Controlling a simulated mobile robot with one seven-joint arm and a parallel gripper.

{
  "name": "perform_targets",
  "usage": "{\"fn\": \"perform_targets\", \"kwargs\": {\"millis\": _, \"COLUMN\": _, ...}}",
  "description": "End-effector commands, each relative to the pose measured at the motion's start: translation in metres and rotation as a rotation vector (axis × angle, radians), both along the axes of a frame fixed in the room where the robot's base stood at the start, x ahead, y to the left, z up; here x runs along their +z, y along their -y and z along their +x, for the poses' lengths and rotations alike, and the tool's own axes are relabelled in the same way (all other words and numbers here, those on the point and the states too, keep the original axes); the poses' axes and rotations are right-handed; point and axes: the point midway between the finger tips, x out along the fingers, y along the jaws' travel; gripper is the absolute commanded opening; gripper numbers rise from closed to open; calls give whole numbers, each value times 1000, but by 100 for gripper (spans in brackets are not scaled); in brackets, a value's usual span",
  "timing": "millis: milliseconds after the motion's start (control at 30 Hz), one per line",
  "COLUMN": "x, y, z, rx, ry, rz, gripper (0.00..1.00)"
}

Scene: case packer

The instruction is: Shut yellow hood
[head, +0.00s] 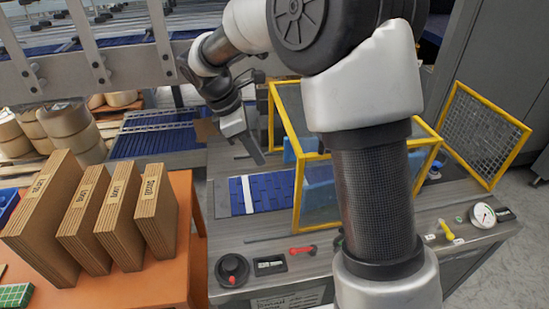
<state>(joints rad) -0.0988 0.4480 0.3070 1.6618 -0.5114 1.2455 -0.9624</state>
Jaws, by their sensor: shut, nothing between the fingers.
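The yellow hood is a yellow-framed guard (299,190) with see-through panels, standing over the machine bed in the middle of the head view. A yellow-framed mesh panel (485,135) stands tilted outward at its right side, apart from the frame at its top. My gripper (257,156) is to the left of the frame, above the bed, pointing down. Its fingers are shut and hold nothing. My arm hides much of the frame's middle and right, so I cannot tell how the mesh panel joins it.
A blue slatted belt (268,193) runs under the guard, with blue items (318,172) inside. The front ledge carries a black knob (232,268), a red handle (301,251), a yellow lever (445,229) and a gauge (482,215). Upright brown boards (112,215) crowd the orange table (182,250) at left.

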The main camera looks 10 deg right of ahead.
Motion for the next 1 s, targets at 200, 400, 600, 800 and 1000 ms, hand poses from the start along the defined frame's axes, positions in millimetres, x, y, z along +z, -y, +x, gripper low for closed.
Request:
{"fn": "perform_targets", "kwargs": {"millis": 200, "x": -25, "y": 9, "z": 0, "rx": 9, "ry": -11, "rz": -4, "gripper": 0}}
{"fn": "perform_targets", "kwargs": {"millis": 400, "x": -65, "y": 25, "z": 0, "rx": 5, "ry": -11, "rz": -4, "gripper": 0}}
{"fn": "perform_targets", "kwargs": {"millis": 600, "x": -95, "y": 43, "z": 1, "rx": 4, "ry": -6, "rz": -2, "gripper": 0}}
{"fn": "perform_targets", "kwargs": {"millis": 800, "x": -94, "y": 69, "z": 1, "rx": 4, "ry": -5, "rz": -1, "gripper": 0}}
{"fn": "perform_targets", "kwargs": {"millis": 1000, "x": -94, "y": 77, "z": 1, "rx": 6, "ry": -6, "rz": -2, "gripper": 0}}
